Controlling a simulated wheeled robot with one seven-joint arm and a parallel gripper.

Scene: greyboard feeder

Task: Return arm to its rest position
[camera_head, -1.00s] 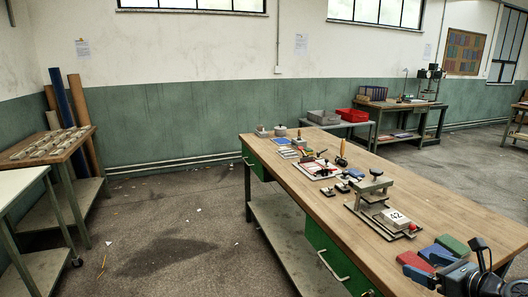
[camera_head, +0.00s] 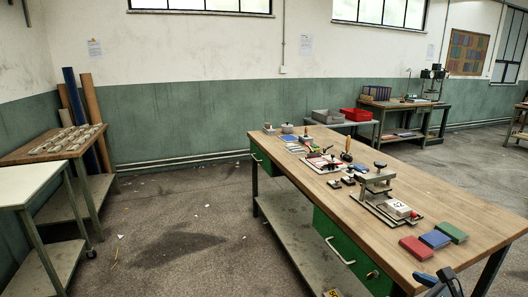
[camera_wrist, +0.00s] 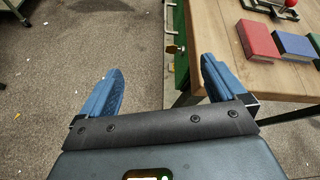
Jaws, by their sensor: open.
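In the head view only part of my gripper (camera_head: 442,284) shows at the bottom edge, low in front of the near end of the wooden workbench (camera_head: 330,178). The rest of my arm is below the frame. In the wrist view the right finger overlaps the bench corner (camera_wrist: 215,45) in the picture; I cannot tell the gap between them.
Red (camera_head: 415,248), blue (camera_head: 435,239) and green (camera_head: 451,232) blocks lie near the bench's near end. A side table (camera_head: 25,188) stands left. The floor (camera_head: 170,235) between is mostly clear.

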